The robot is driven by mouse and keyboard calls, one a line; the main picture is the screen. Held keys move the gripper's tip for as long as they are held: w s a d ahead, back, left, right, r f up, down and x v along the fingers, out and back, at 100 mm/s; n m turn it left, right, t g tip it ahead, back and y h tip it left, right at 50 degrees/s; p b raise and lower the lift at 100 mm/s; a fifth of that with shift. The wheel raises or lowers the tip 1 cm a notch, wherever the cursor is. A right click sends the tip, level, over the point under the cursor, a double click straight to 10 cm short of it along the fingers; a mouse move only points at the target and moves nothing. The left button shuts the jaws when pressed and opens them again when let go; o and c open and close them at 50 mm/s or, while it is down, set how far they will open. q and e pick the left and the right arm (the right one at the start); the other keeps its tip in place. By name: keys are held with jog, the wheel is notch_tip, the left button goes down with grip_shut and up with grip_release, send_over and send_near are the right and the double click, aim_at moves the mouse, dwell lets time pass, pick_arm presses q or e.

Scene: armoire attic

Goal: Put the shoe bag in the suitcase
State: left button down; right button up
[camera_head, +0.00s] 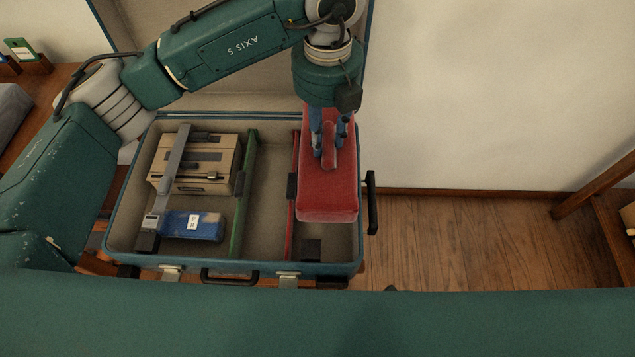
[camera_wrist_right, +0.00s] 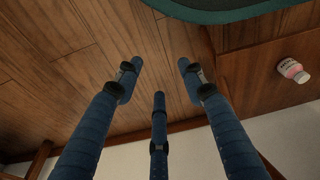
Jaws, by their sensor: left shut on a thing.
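The red shoe bag (camera_head: 327,195) is over the right compartment of the open suitcase (camera_head: 203,258). My left gripper (camera_head: 329,158) points down from above with its blue fingers shut around the bag's red top handle. I cannot tell whether the bag touches the suitcase floor or hangs above it; it covers much of the right compartment and part of the back right rim. My right gripper (camera_wrist_right: 155,85) shows in the right wrist view, its fingers spread open and empty above the wooden floor.
In the suitcase's left part lie a beige box (camera_head: 213,160), a blue packet (camera_head: 188,226) and a long grey tool (camera_head: 171,175). A green divider (camera_head: 243,195) and a red divider (camera_head: 292,205) stand upright. A small white-and-pink bottle (camera_wrist_right: 292,70) shows in the right wrist view.

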pick_arm(q)
notch_tip(320, 180, down, 15)
jog(key=b, duration=0.1)
jog(key=shift+f, duration=0.2)
pick_arm(e)
jog(key=w+r, duration=0.1)
jog(key=r, duration=0.1)
jog(key=w+r, duration=0.1)
jog(key=r, duration=0.1)
jog(key=shift+w+a+r, duration=0.1)
jog(key=shift+w+a, duration=0.1)
jog(key=shift+w, duration=0.1)
pick_arm(q)
jog(key=shift+f, duration=0.1)
pick_arm(e)
jog(key=shift+s, duration=0.15)
pick_arm(q)
jog(key=c, duration=1.4)
grip_release()
jog(key=shift+o, duration=0.2)
pick_arm(e)
jog(key=shift+w+r, duration=0.25)
jog(key=shift+r, duration=0.05)
